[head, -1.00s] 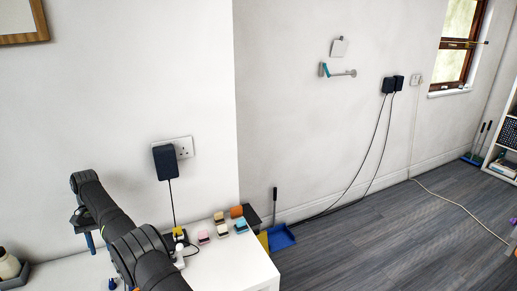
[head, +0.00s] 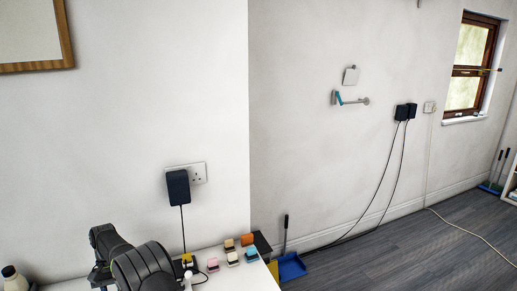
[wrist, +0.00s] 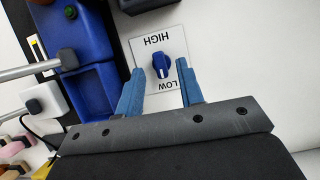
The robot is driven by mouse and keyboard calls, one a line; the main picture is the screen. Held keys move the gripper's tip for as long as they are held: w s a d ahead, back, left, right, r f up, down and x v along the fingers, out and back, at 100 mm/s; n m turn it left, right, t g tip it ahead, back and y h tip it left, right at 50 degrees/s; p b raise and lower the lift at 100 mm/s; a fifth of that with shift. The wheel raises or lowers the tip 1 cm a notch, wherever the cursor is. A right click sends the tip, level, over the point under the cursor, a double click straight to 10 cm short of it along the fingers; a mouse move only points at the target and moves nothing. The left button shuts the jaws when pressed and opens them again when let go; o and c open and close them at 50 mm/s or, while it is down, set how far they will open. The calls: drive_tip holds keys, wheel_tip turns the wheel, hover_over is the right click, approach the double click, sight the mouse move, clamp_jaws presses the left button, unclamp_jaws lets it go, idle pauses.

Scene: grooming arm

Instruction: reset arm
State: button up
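My gripper (wrist: 161,85) is open in the wrist view, with its two blue fingers apart and nothing between them. Beyond the fingertips is a blue rotary knob (wrist: 162,66) on a white plate (wrist: 144,47) marked HIGH and LOW, seen upside down. I cannot tell how far the knob is from the fingertips; they do not grip it. In the head view my black arm (head: 140,266) rises at the lower left, and the gripper's fingers are not visible there.
Blue box-like units (wrist: 91,92) stand left of the plate in the wrist view. Several coloured blocks (head: 232,257) sit on the white table (head: 228,281) right of my arm. A plugged-in black adapter (head: 178,187) hangs on the wall behind. A blue dustpan (head: 291,267) is on the floor.

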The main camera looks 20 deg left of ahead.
drive_tip(key=shift+x, duration=0.9)
drive_tip(key=v, duration=1.2)
drive_tip(key=x, duration=1.2)
drive_tip(key=shift+s, duration=0.1)
drive_tip(key=n+t+h, duration=0.1)
drive_tip(key=n, duration=0.3)
drive_tip(key=shift+a, duration=0.1)
drive_tip(key=n+t, duration=0.1)
drive_tip(key=n, duration=0.1)
drive_tip(key=n+t, duration=0.1)
drive_tip(key=n, duration=0.1)
drive_tip(key=shift+s+n+h, duration=0.15)
drive_tip(key=shift+n+h, duration=0.15)
drive_tip(key=shift+n, duration=0.1)
drive_tip(key=n+t, duration=0.1)
drive_tip(key=n, duration=0.3)
drive_tip(key=shift+s+t, duration=0.1)
drive_tip(key=shift+t, duration=0.2)
drive_tip(key=n, duration=0.2)
drive_tip(key=n+t+y, duration=0.1)
drive_tip(key=n, duration=0.1)
drive_tip(key=shift+t, duration=0.3)
